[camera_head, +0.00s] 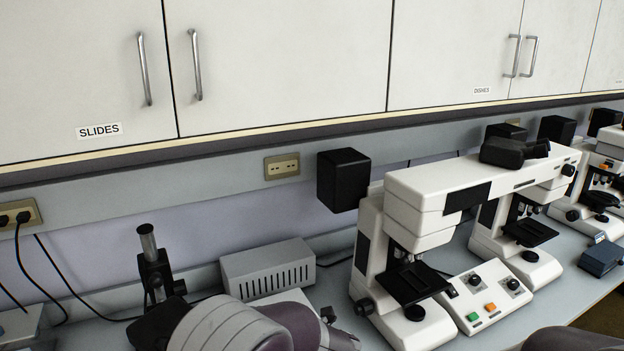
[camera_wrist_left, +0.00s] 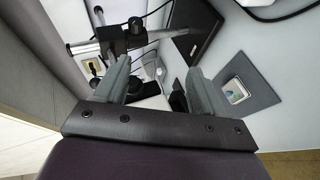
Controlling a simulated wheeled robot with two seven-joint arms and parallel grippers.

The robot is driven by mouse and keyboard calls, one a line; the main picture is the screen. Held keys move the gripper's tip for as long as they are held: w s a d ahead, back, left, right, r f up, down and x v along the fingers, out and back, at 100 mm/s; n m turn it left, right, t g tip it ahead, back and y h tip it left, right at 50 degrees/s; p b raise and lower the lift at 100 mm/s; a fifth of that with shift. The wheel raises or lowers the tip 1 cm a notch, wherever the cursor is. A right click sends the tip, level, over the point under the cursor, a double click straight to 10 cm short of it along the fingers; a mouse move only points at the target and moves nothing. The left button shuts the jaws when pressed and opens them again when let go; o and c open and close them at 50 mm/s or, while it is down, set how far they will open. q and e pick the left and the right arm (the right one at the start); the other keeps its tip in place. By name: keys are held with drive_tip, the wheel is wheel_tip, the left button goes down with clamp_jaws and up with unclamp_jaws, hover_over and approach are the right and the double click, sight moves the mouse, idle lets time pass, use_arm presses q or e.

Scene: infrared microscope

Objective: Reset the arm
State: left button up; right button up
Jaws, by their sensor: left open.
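My left arm (camera_head: 235,328) shows at the bottom of the head view as grey ribbed and dark purple links over the bench. Its fingertips cannot be made out there. In the left wrist view my left gripper (camera_wrist_left: 158,82) is open, its two grey fingers apart with nothing held between them. Beyond the fingers are a black-and-chrome stand (camera_wrist_left: 125,36) and small dark parts. My right gripper is not in view.
A white microscope (camera_head: 405,205) stands right of my left arm, beside a control box (camera_head: 487,297) with coloured buttons. A grey vented box (camera_head: 268,268) and a small black instrument with a metal tube (camera_head: 150,262) stand behind the arm. Wall cabinets (camera_head: 280,60) hang above.

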use_arm(q)
drive_tip(key=w+d+f+m+t+h, duration=0.2)
drive_tip(key=w+d+f+m+h, duration=0.15)
drive_tip(key=d+m+h, duration=0.35)
drive_tip(key=s+d+f+m+g+h, duration=0.25)
drive_tip(key=s+m+g+h, duration=0.2)
drive_tip(key=s+m, duration=0.75)
drive_tip(key=s+a+m+g, duration=0.2)
drive_tip(key=s+a+m, duration=0.1)
drive_tip(key=s+a, duration=0.3)
drive_tip(key=s+a+r+m+g+y, duration=0.1)
drive_tip(key=s+a+m, duration=0.3)
drive_tip(key=a, duration=0.7)
drive_tip(key=shift+s+a+r+g, duration=0.2)
drive_tip(key=shift+s+a+g, duration=0.1)
drive_tip(key=shift+s+g, duration=0.65)
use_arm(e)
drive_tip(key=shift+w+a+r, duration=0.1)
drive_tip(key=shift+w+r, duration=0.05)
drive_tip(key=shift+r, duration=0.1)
use_arm(q)
drive_tip(key=shift+s, duration=0.25)
